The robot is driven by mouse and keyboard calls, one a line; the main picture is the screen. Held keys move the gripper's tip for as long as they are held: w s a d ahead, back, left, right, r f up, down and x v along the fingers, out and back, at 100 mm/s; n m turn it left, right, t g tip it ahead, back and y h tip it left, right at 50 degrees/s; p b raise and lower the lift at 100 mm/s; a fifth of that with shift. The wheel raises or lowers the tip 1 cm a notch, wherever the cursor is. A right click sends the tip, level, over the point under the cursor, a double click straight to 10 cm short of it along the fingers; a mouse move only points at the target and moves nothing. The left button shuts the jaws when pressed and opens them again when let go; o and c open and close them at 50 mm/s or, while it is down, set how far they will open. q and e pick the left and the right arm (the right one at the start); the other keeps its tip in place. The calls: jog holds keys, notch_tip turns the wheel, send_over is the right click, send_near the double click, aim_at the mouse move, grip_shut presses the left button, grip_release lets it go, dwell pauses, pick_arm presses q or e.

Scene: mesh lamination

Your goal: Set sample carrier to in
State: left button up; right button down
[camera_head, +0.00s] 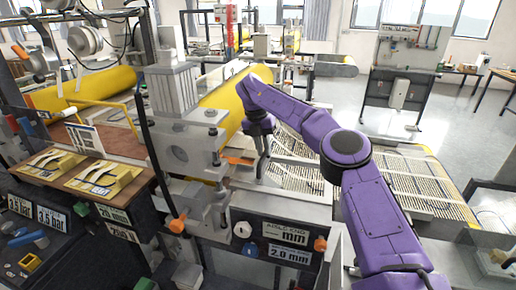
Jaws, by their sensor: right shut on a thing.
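My purple right arm reaches in from the lower right over the laminating machine. Its dark right gripper (262,168) points down just right of the grey press head (190,150), with its fingers close together. It is shut on what appears to be the sample carrier, which is mostly hidden at this size. A flat orange piece (237,158) shows just left of the fingers, at the press opening. I cannot tell how far in the carrier sits. My left gripper is not in view.
A front panel (285,238) with knobs and labels reading mm and 2.0 mm stands below the press. Yellow rolls (225,98) lie behind it. Slatted mesh beds (405,180) extend to the right. Yellow pieces (105,178) lie on the wooden bench at left.

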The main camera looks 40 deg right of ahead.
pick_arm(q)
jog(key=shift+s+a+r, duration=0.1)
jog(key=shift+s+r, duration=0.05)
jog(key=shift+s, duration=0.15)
pick_arm(e)
jog(key=shift+w+r, duration=0.2)
jog(key=shift+r, duration=0.05)
jog(key=shift+a, duration=0.1)
jog(key=c, duration=1.2)
grip_release()
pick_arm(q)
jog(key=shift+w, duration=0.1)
pick_arm(e)
jog(key=shift+o, duration=0.5)
jog(key=shift+w+a+f, duration=0.15)
jog(key=shift+w+a, duration=0.05)
jog(key=shift+w, duration=0.05)
pick_arm(q)
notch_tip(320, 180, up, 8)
jog(key=p, duration=0.7)
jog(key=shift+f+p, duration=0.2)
jog(key=shift+p, duration=0.1)
pick_arm(e)
notch_tip(320, 180, up, 10)
jog(key=w+a, duration=0.1)
jog(key=shift+w+r, duration=0.2)
jog(key=shift+w, duration=0.1)
